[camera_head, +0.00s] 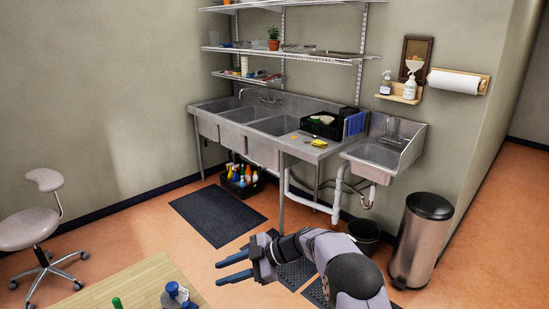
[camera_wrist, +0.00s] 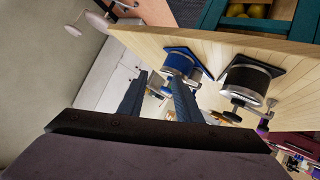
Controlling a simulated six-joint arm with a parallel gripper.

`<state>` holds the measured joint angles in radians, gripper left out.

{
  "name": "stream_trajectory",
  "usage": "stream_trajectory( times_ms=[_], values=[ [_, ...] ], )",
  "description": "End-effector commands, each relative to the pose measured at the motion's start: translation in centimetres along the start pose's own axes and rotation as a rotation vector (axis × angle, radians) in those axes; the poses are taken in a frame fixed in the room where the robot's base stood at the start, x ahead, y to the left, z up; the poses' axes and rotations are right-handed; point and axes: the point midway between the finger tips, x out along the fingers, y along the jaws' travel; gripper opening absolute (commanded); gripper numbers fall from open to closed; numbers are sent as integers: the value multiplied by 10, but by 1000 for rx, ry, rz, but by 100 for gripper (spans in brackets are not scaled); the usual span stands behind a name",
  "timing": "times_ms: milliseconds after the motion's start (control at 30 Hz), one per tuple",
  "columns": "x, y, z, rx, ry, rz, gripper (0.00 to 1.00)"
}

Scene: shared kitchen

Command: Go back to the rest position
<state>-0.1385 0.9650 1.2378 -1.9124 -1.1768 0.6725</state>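My gripper (camera_head: 219,273) is in the lower middle of the head view, to the right of the wooden tabletop, with the floor behind it. Its two blue-grey fingers point left and are apart, with nothing seen between them. In the wrist view, the gripper (camera_wrist: 155,92) also shows two separated fingers, with the room behind the gap. The wooden tabletop (camera_wrist: 140,36) appears tilted there, close by. I cannot tell the exact distance from the fingers to it.
A blue-based device (camera_wrist: 180,64) and a black-based device (camera_wrist: 247,82) sit on the tabletop; a teal crate (camera_wrist: 214,14) holds yellow items. Sinks (camera_head: 272,125), a trash can (camera_head: 421,240) and a stool (camera_head: 28,229) stand farther off.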

Motion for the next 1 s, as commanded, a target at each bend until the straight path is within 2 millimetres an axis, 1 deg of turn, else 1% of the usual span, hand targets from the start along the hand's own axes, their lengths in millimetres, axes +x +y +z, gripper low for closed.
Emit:
stream_trajectory(
  times_ms=[33, 67, 100, 167, 200, 267, 300, 367, 400, 467, 500, 567, 600, 667, 700, 767, 800, 833, 867, 900, 967, 1000],
  values=[
    [-1, 21, 11, -22, -43, 86, 31],
    [-2, 33, 20, -27, -73, 141, 31],
    [-4, 47, 33, -24, -117, 214, 31],
    [-11, 64, 57, 0, -192, 317, 31],
    [-16, 70, 76, 29, -248, 378, 31],
    [-26, 73, 107, 86, -341, 457, 31],
    [-34, 70, 129, 135, -408, 501, 31],
    [-48, 56, 164, 220, -518, 551, 31],
    [-59, 44, 185, 282, -595, 577, 31],
    [-77, 19, 212, 381, -710, 605, 31],
    [-90, -1, 226, 450, -784, 614, 31],
    [-109, -34, 242, 554, -892, 616, 31],
    [-121, -58, 248, 625, -958, 611, 31],
    [-138, -94, 253, 733, -1049, 596, 31],
    [-149, -120, 252, 807, -1104, 581, 31],
    [-163, -158, 247, 918, -1177, 553, 31],
    [-172, -184, 241, 993, -1221, 529, 31],
    [-177, -203, 234, 1050, -1249, 513, 31],
    [-183, -222, 227, 1107, -1275, 495, 31],
    [-189, -246, 215, 1184, -1305, 470, 31],
    [-196, -280, 194, 1302, -1338, 435, 31],
    [-200, -303, 178, 1383, -1353, 412, 31]
  ],
)
